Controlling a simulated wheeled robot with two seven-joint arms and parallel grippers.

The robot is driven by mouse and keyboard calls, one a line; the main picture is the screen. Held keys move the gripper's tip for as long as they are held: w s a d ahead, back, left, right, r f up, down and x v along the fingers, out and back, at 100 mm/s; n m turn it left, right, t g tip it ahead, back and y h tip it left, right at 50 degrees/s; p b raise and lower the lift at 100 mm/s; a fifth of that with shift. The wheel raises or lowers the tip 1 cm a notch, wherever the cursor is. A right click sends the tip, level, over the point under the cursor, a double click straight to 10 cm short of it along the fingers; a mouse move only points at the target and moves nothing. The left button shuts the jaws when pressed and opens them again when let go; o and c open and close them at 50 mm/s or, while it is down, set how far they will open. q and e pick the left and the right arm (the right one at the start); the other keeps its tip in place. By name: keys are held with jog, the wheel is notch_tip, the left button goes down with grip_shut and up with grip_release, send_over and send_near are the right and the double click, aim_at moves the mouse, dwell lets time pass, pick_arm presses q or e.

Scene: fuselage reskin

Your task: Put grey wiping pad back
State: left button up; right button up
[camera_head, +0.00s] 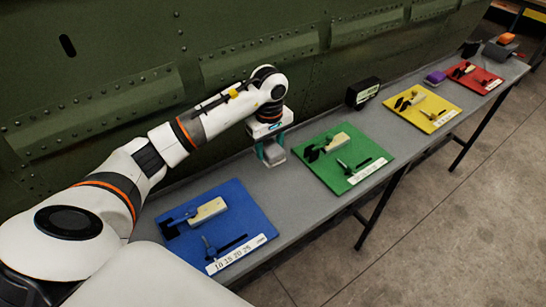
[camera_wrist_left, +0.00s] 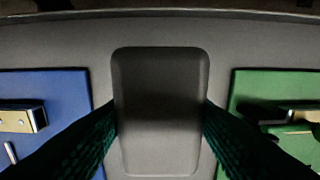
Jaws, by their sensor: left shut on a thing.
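The grey wiping pad (camera_wrist_left: 160,95) is a rounded grey block that fills the middle of the left wrist view. It also shows in the head view (camera_head: 273,154), low over the grey table between the blue and green boards. My left gripper (camera_head: 270,151) is shut on it, with a dark green finger on each side in the left wrist view (camera_wrist_left: 160,130). I cannot tell whether the pad touches the table. My right gripper is not in view.
The long grey table (camera_head: 283,187) runs along a green riveted fuselage wall (camera_head: 130,60). A blue board (camera_head: 240,225) and a green board (camera_head: 352,178) with tools flank the pad. A black box (camera_head: 363,93), a yellow board (camera_head: 437,119) and a red board (camera_head: 490,84) lie farther right.

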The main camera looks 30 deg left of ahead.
pick_arm(q)
notch_tip(320, 180, down, 6)
jog(key=shift+r+p, duration=0.2)
jog(key=shift+p, duration=0.35)
jog(key=shift+f, duration=0.1)
jog(key=shift+f+b, duration=0.15)
jog(key=shift+b, duration=0.15)
jog(key=o, duration=0.9)
jog(key=shift+o, duration=0.2)
